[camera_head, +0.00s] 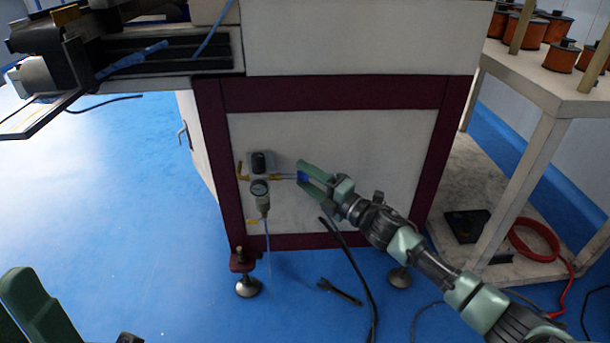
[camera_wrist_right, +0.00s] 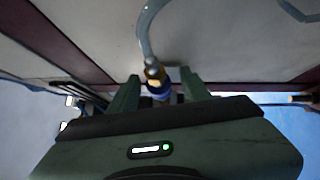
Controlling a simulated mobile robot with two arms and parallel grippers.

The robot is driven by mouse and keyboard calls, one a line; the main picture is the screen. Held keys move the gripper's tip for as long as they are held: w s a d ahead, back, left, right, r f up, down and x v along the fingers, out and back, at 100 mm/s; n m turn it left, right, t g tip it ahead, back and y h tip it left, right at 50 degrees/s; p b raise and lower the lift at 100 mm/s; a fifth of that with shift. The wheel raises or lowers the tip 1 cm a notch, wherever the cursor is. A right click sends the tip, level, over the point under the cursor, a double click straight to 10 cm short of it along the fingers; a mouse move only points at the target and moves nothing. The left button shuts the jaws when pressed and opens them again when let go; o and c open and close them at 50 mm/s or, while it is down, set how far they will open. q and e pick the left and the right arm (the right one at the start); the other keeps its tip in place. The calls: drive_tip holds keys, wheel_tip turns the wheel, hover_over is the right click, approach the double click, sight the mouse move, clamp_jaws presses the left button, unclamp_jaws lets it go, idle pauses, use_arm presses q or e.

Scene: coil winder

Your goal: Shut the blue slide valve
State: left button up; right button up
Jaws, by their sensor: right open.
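The blue slide valve (camera_head: 303,176) is a small blue sleeve on the brass air line at the front panel of the machine. In the wrist view the blue sleeve (camera_wrist_right: 158,88) sits below a brass fitting with a pale hose. My right gripper (camera_head: 308,178) is open, with its two green fingers on either side of the valve. In the wrist view the right gripper (camera_wrist_right: 159,90) has a finger to each side of the sleeve; whether either touches it I cannot tell. A green part of my left gripper (camera_head: 42,306) shows at the lower left edge; its jaw is mostly cut off.
A shelf (camera_head: 535,82) with copper spools stands at right. Blue floor is clear at left.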

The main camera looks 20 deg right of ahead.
drive_tip(key=p+v, duration=0.1)
drive_tip(key=v, duration=0.6)
drive_tip(key=shift+p, duration=0.3)
drive_tip(key=shift+d, duration=0.1)
